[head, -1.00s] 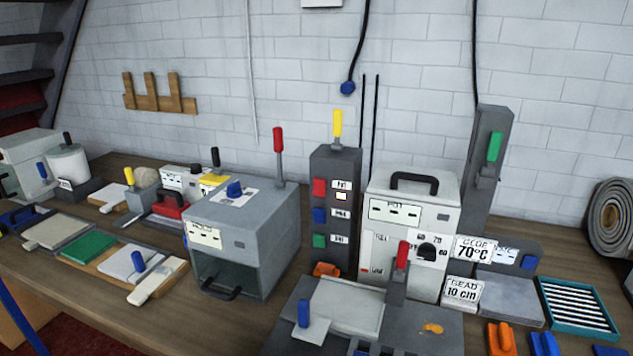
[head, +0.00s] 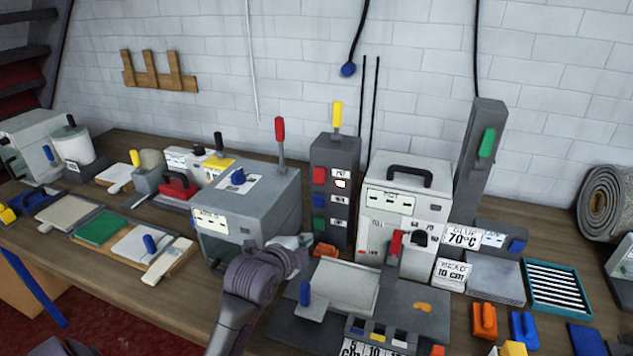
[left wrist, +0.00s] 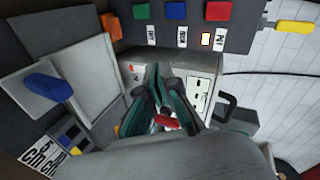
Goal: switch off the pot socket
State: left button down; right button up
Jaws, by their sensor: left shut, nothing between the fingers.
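The dark socket tower (head: 335,160) stands at the back of the bench with red, blue and green switches in a column. The red switch (head: 319,176) is beside the top label, which reads POT; it also shows in the left wrist view (left wrist: 218,10). A small pale yellow lamp (head: 341,184) sits under that label. My left gripper (head: 303,241) is in front of the tower, low and left of it, apart from the switches. In the left wrist view its teal fingers (left wrist: 157,70) are shut and empty. My right gripper is not in view.
A yellow-handled lever (head: 337,118) tops the tower. The grey oven box (head: 250,200) stands left and the white pot unit (head: 405,205) right. An orange block (head: 325,250) lies at the tower's foot. A red-handled lever (head: 395,244) stands nearby.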

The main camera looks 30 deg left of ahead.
pick_arm(q)
jog(key=w+a+r+m+t+y, duration=0.1)
jog(key=w+a+r+m+t, duration=0.1)
jog(key=r, duration=0.4)
jog(key=shift+w+a, duration=0.75)
jog(key=shift+a, duration=0.5)
jog(key=p, duration=0.5)
send_near(320, 180)
jog(key=x, duration=0.6)
jog(key=shift+w+a+r, duration=0.1)
jog(key=shift+w, duration=0.1)
jog(key=shift+w+a+f, duration=0.1)
jog(key=shift+w+f, duration=0.1)
jog(key=shift+w, duration=0.25)
